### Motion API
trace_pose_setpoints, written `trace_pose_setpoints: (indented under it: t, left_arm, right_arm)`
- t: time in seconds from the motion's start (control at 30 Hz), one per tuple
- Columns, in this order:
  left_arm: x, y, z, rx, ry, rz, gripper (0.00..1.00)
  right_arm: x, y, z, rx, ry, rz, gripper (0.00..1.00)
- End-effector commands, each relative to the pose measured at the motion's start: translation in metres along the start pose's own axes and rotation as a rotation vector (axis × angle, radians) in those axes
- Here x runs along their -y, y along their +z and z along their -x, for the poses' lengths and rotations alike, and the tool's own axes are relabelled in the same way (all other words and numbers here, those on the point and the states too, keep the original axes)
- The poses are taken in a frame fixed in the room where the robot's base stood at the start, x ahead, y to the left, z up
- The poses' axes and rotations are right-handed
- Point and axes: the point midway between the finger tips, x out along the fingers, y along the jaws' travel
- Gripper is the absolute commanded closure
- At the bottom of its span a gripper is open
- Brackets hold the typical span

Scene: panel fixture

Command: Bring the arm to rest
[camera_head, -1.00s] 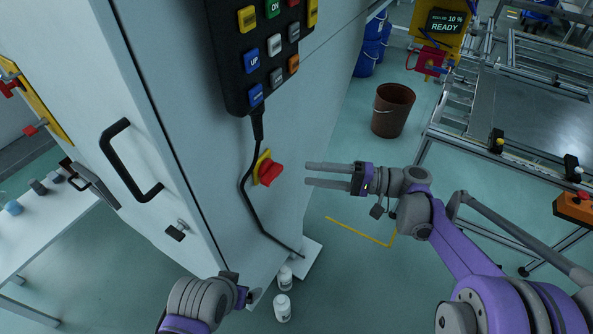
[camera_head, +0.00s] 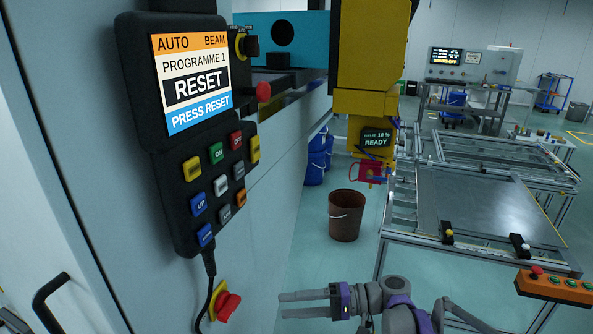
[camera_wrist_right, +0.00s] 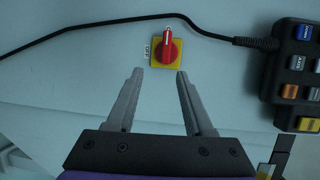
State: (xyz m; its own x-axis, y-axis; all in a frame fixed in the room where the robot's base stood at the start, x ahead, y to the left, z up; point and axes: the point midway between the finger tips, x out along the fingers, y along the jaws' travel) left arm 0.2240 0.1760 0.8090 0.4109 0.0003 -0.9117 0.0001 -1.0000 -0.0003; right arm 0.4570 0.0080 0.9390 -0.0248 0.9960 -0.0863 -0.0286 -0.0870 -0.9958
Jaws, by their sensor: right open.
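My right gripper (camera_head: 282,305) is open and empty, reaching in from the lower right beside the grey-white cabinet. In the right wrist view its two fingers (camera_wrist_right: 159,72) are apart, short of a red rotary switch (camera_wrist_right: 167,50) on a yellow plate, with "OFF" lettered beside it. The switch also shows low on the cabinet in the head view (camera_head: 225,303), left of the fingertips and apart from them. The control pendant (camera_head: 198,182) hangs above it; its screen reads "RESET" and "PRESS RESET". My left gripper is out of view.
The cabinet panel (camera_head: 262,190) fills the left, with a black door handle (camera_head: 50,300) at lower left. A brown bucket (camera_head: 346,215) stands on the floor behind my right gripper. A metal frame table (camera_head: 490,215) with an orange button box (camera_head: 556,287) is at right.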

Motion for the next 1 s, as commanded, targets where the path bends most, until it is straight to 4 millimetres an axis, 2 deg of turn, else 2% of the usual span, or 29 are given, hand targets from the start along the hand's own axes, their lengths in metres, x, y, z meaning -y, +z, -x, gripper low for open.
trace_pose_setpoints:
  t: [0.03, 0.1, 0.27, 0.47, 0.6, 0.8, 1.0]
  left_arm:
    - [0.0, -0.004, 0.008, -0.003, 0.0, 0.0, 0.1]
    - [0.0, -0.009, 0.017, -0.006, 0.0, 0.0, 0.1]
    - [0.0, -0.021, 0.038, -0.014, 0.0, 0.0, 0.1]
    - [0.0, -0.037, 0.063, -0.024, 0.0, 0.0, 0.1]
    - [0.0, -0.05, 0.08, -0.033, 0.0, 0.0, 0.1]
    - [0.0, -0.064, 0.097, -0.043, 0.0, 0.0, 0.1]
    - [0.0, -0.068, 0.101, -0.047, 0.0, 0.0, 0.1]
  right_arm:
    - [0.008, 0.012, -0.001, -0.014, 0.061, -0.006, 0.47]
    - [0.009, 0.031, 0.0, -0.042, 0.179, -0.018, 0.47]
    - [-0.001, 0.081, 0.018, -0.13, 0.495, -0.017, 0.47]
    - [-0.019, 0.142, 0.068, -0.246, 0.879, 0.056, 0.47]
    - [-0.027, 0.179, 0.112, -0.323, 1.126, 0.153, 0.47]
    - [-0.031, 0.208, 0.16, -0.399, 1.369, 0.293, 0.47]
    - [-0.033, 0.216, 0.177, -0.422, 1.454, 0.353, 0.47]
